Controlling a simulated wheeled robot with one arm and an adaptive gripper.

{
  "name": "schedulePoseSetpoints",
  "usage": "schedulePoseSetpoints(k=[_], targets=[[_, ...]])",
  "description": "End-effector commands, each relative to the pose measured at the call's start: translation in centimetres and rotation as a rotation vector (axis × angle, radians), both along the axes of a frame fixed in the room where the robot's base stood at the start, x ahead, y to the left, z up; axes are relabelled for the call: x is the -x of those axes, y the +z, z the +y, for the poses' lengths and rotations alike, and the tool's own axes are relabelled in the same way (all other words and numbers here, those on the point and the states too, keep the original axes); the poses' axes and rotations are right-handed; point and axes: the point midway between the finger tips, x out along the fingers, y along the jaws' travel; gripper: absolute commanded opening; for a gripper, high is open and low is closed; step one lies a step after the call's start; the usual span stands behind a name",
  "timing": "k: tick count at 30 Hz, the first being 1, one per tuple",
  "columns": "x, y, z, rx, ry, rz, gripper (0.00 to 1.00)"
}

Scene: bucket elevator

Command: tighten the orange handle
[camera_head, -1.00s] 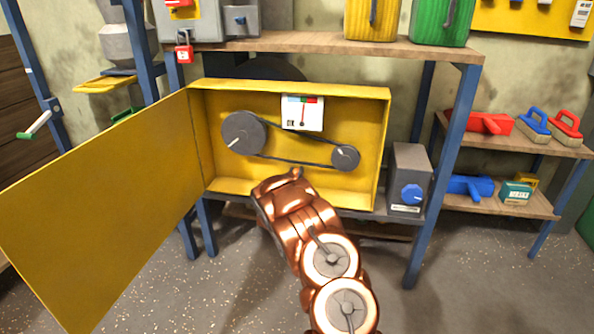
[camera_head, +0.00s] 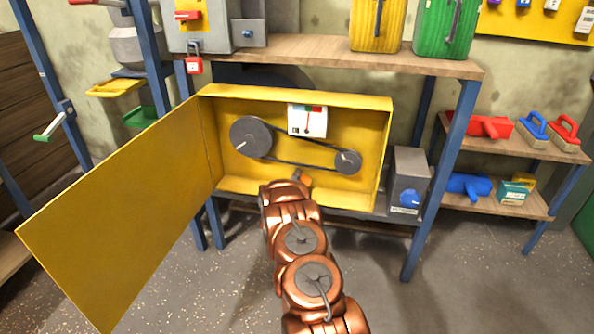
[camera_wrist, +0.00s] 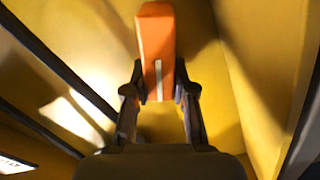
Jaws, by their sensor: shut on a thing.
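The orange handle (camera_wrist: 156,42) shows in the wrist view as an orange block with a pale stripe on its face. My gripper (camera_wrist: 160,92) has its two dark fingers on either side of the handle's near end, shut on it. The arm reaches into the lower part of the open yellow box (camera_head: 380,150). Inside the box are a large pulley (camera_head: 251,137), a small pulley (camera_head: 347,162), a dark belt between them, and a white gauge (camera_head: 307,121) with a red and green band.
The yellow door (camera_head: 120,220) stands swung open to the left. A grey box with a blue knob (camera_head: 409,198) stands right of the yellow box. A blue shelf post (camera_head: 440,170) is at the right. The speckled floor in front is clear.

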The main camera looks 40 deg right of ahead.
Motion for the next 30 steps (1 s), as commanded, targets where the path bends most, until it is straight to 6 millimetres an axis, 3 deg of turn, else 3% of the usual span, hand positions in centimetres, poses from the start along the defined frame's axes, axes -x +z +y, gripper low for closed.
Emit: schedulePoseSetpoints(k=[15, 30], targets=[[-0.4, -0.7, 0.3, 0.222, 0.003, 0.317, 0.0], [-0.3, -1.2, 0.3, 0.28, 0.002, 0.402, 0.0]])
